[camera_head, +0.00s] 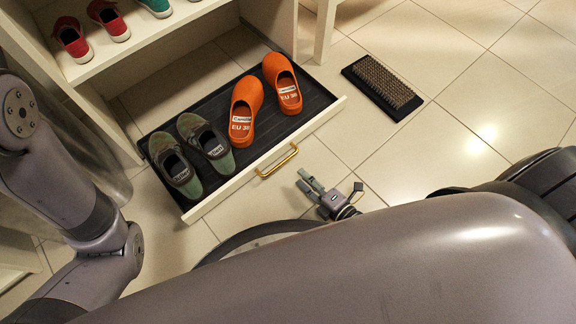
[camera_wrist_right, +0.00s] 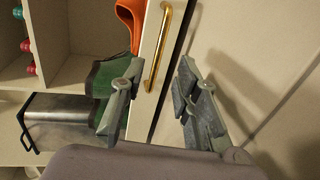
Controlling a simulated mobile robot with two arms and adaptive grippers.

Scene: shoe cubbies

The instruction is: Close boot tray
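The boot tray (camera_head: 305,127) is a dark drawer-like tray with a cream front and a brass handle (camera_head: 277,160); it is pulled out from under the cubbies. Green-grey shoes (camera_head: 190,155) and orange clogs (camera_head: 262,98) sit in it. My right gripper (camera_head: 312,186) is just in front of the handle, near the floor. In the right wrist view the brass handle (camera_wrist_right: 158,48) lies beyond the fingertips of the open right gripper (camera_wrist_right: 155,75), with nothing between the fingers. My left arm shows at the left of the head view, but its gripper is not visible.
White cubbies (camera_head: 150,28) with red and green shoes stand behind the tray. A brush mat (camera_head: 383,86) lies on the floor to the right. A metallic box with a dark handle (camera_wrist_right: 58,122) shows in the wrist view.

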